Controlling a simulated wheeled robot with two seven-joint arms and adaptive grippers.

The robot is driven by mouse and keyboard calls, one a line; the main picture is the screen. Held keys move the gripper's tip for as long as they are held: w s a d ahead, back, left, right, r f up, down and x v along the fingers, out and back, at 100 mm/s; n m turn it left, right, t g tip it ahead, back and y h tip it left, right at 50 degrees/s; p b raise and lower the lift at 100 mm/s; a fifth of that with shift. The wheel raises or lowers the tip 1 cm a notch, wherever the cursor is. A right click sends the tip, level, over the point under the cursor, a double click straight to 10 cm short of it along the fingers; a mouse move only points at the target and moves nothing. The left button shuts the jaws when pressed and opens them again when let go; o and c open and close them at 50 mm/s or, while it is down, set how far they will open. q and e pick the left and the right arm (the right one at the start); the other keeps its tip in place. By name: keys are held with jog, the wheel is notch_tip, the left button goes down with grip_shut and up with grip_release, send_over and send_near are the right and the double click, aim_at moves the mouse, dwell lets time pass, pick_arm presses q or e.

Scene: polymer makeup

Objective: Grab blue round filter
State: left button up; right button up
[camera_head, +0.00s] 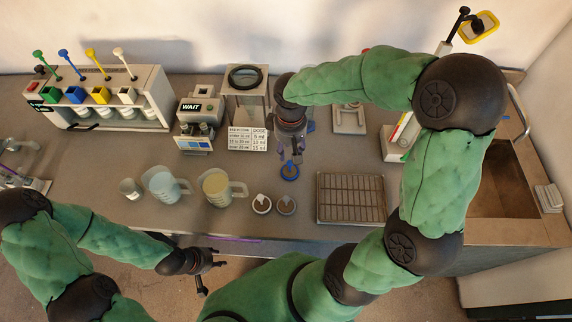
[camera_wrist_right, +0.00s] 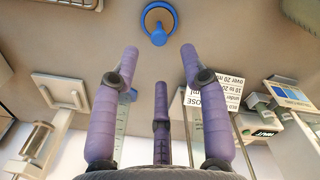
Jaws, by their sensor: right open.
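The blue round filter (camera_head: 290,173) lies on the grey counter, near the middle of the head view. In the right wrist view the filter (camera_wrist_right: 158,20) shows as a blue ring with a handle, at the top centre. My right gripper (camera_head: 291,156) points down right above the filter in the head view. In the wrist view its purple fingers (camera_wrist_right: 160,55) are spread and empty, with the filter beyond the fingertips, not between them. My left gripper (camera_head: 206,274) hangs in front of the counter's front edge, with its dark fingers spread and nothing seen in them.
A glass-walled stand (camera_head: 246,95) and a dosing card (camera_head: 248,138) are behind left. A sink (camera_head: 503,178) is far right.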

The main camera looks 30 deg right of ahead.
aim_at(290, 162)
notch_tip(290, 162, down, 5)
jog(key=shift+b, duration=0.75)
notch_tip(290, 162, down, 5)
jog(key=shift+r+b, duration=0.1)
jog(key=shift+b, duration=1.05)
grip_shut()
